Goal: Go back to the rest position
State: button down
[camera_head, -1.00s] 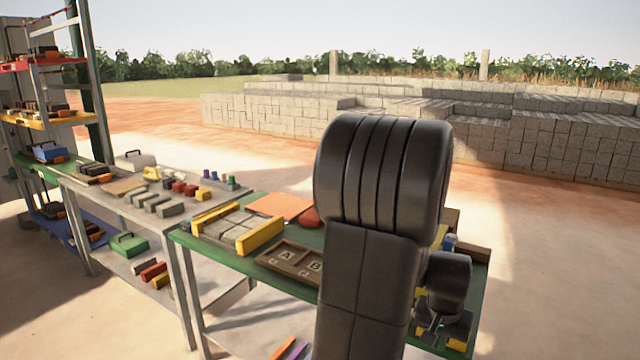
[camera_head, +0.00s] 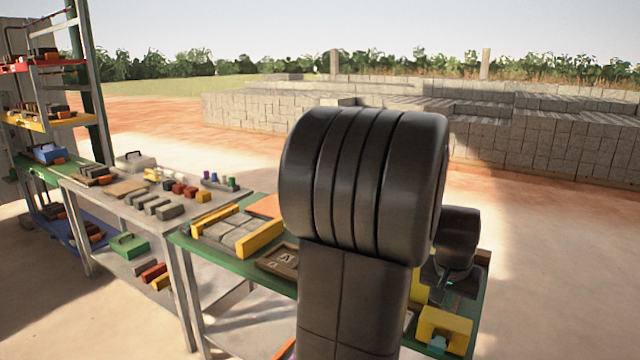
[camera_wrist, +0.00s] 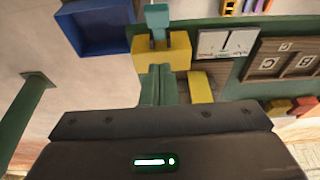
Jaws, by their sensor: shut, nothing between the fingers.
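My gripper (camera_head: 440,290) hangs below my dark wrist at the right end of the green bench (camera_head: 222,262) in the head view. It is shut and empty, above and beside a yellow block-shaped fixture (camera_head: 446,326) with teal parts. My arm hides part of the bench.
A wooden letter tray (camera_head: 278,262) and a yellow-sided block mould (camera_head: 258,238) lie on the bench. A blue bin (camera_wrist: 97,27) shows in the wrist view. A grey table (camera_head: 130,198) with several blocks and a shelf rack (camera_head: 88,80) stand left. Open ground lies right.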

jog(key=shift+f, duration=0.1)
send_over(439, 343)
notch_tip(439, 343, down, 8)
jog(key=shift+a+r+b, duration=0.1)
jog(key=shift+r+b, duration=0.1)
jog(key=shift+b, duration=0.1)
jog(key=shift+f+b, duration=0.3)
jog(key=shift+b, duration=0.25)
jog(key=f+t+b, duration=0.1)
jog(key=b, duration=0.3)
jog(key=s+f+t+h+b, duration=0.1)
jog(key=b, duration=0.3)
jog(key=shift+s+a, duration=0.2)
jog(key=shift+a, duration=0.15)
jog(key=shift+h+b, duration=0.3)
jog(key=shift+b, duration=0.1)
jog(key=shift+s, duration=0.1)
